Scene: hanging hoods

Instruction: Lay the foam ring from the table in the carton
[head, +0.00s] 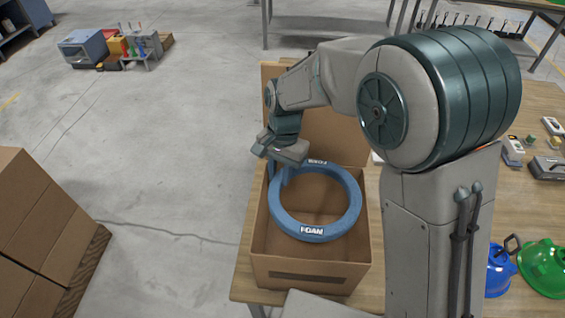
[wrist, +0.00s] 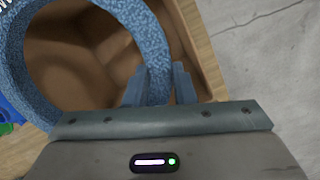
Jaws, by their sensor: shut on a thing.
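The blue foam ring (head: 347,218) is in the open carton's mouth in the head view, lying roughly flat. My gripper (head: 282,170) is shut on the ring's far left rim. In the wrist view the ring (wrist: 152,35) passes between the two fingers of my gripper (wrist: 160,85). The cardboard carton (head: 311,273) stands on the table with its back flap upright. Its inside (wrist: 85,60) shows through the ring in the wrist view. I cannot tell whether the ring touches the carton's floor.
The wooden table (head: 520,215) holds a blue hood (head: 499,272), a green hood (head: 546,268) and small devices at the right. Stacked cartons (head: 40,225) stand on the floor at the left. The floor between is clear.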

